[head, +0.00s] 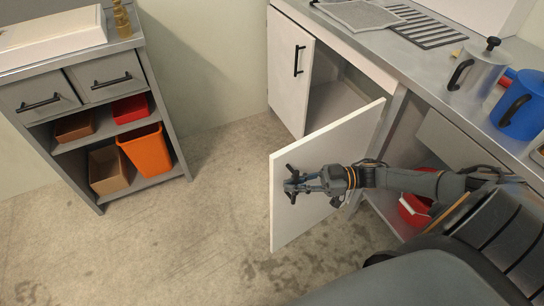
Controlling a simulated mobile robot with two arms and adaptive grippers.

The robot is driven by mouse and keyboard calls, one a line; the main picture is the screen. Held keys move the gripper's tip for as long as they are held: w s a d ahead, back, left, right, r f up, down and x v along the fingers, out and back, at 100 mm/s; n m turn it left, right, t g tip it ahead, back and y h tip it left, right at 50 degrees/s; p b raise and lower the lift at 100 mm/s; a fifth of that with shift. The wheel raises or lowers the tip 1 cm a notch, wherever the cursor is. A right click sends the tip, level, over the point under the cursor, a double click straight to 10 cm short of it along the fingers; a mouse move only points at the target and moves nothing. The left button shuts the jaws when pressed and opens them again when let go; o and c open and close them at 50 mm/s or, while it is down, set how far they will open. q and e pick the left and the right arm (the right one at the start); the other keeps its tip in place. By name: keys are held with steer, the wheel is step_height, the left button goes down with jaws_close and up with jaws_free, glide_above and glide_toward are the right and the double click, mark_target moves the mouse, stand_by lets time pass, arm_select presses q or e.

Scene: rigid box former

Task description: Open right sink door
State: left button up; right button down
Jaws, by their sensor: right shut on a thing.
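The right sink door (330,139) is a white panel swung well out from the counter. Its outer face with a dark handle (292,198) is turned toward me. My right gripper (296,184) is at that handle, shut on it, and its fingers hide part of it. My right arm comes in from the right across the door. Behind the door the cabinet interior (338,95) shows, partly covered by the door. The left sink door (286,72) has a dark vertical handle and looks shut. My left gripper is not in view.
The counter (410,73) carries a metal pot (478,75) and a blue jug (520,110). Red containers (414,209) stand in the cabinet by my arm. A grey shelf cart (139,188) with bins stands at left. The floor (220,220) between is clear.

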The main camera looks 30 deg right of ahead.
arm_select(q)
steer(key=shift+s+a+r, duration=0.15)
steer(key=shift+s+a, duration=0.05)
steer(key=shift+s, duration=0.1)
arm_select(e)
steer(key=s+d+n+g+y, duration=0.1)
steer(key=s+d+n+g, duration=0.1)
steer(key=s, duration=0.5)
steer(key=shift+d+r+g, duration=0.15)
steer(key=shift+d+g, duration=0.05)
steer(key=shift+g, duration=0.4)
steer(key=shift+w, duration=0.1)
steer(key=c, duration=1.7)
jaws_free()
steer(key=shift+d, duration=0.1)
